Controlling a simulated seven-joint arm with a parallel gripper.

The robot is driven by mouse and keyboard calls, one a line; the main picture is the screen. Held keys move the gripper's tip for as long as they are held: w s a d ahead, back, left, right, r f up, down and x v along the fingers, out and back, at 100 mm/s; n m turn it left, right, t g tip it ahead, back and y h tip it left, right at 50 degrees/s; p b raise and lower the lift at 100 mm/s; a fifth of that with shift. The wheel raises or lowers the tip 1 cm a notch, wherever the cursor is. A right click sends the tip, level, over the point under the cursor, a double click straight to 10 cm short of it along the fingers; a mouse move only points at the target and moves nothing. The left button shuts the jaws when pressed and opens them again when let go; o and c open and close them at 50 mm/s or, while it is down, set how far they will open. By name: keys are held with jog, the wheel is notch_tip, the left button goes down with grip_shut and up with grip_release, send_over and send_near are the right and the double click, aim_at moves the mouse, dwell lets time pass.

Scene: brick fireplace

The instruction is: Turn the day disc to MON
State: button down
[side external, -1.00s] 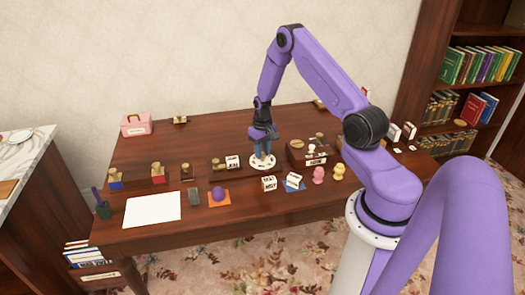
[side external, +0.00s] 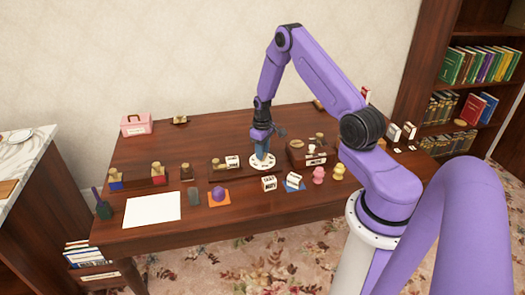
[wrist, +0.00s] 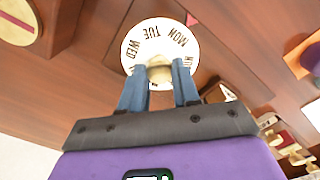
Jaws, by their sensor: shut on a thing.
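The day disc (side external: 262,167) is a round white dial lying on the table near its middle. In the wrist view the disc (wrist: 148,27) shows WED, TUE and MON along its far side, with part of another label to the right. A small red pointer (wrist: 192,19) sits just outside the rim. MON lies close to the pointer, roughly in line with it. My gripper (wrist: 159,82) points down over the disc, its blue fingers shut on the pale central knob (wrist: 160,66). It also shows in the side view (side external: 263,155). The fingers hide the disc's near side.
A wooden block with a white label (side external: 232,161) stands left of the disc, and a wooden box (side external: 307,155) stands right. White paper (side external: 152,209) lies at the left front.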

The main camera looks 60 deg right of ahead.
jog(key=c, duration=0.8)
grip_release()
jog(key=shift+r, duration=0.1)
notch_tip(320, 180, up, 17)
jog(key=shift+r, duration=0.15)
